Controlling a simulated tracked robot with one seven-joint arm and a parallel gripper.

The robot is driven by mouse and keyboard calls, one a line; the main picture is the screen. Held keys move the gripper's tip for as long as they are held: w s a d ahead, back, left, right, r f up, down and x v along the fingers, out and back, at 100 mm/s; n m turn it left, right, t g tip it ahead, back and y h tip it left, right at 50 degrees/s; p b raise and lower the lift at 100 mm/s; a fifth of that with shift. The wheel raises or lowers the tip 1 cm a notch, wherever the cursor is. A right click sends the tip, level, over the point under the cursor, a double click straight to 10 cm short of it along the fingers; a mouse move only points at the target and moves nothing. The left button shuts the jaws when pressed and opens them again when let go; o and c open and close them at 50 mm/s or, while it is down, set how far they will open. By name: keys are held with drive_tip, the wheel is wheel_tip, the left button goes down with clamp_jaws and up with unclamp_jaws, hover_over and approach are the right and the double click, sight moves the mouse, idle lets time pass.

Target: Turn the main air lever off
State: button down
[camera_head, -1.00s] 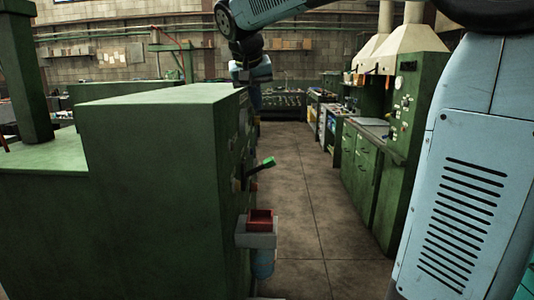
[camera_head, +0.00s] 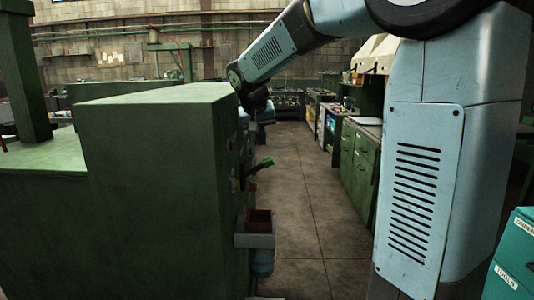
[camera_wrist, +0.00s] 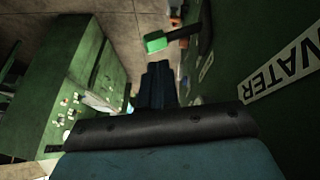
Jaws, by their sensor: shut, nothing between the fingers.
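A lever with a bright green grip (camera_head: 266,163) sticks out from the right face of the large green cabinet (camera_head: 150,190). In the wrist view the green grip (camera_wrist: 156,42) and its dark shaft lie just beyond my fingertips, with a small gap visible. My gripper (camera_wrist: 158,68) is shut and empty, pointing toward the grip. In the head view my gripper is mostly hidden behind my arm and the cabinet. A "WATER" label (camera_wrist: 281,77) is on the green panel to the right. I cannot read a main air label.
A red bin (camera_head: 259,221) in a grey holder sticks out of the cabinet face below the lever, with a blue bottle (camera_head: 263,262) under it. A tiled aisle (camera_head: 305,200) runs clear to the right. Green cupboards (camera_head: 358,165) line its far side.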

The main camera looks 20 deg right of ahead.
sight(265, 160)
drive_tip(key=x, duration=0.6)
drive_tip(key=shift+w+d+f, duration=0.15)
drive_tip(key=shift+f, duration=0.2)
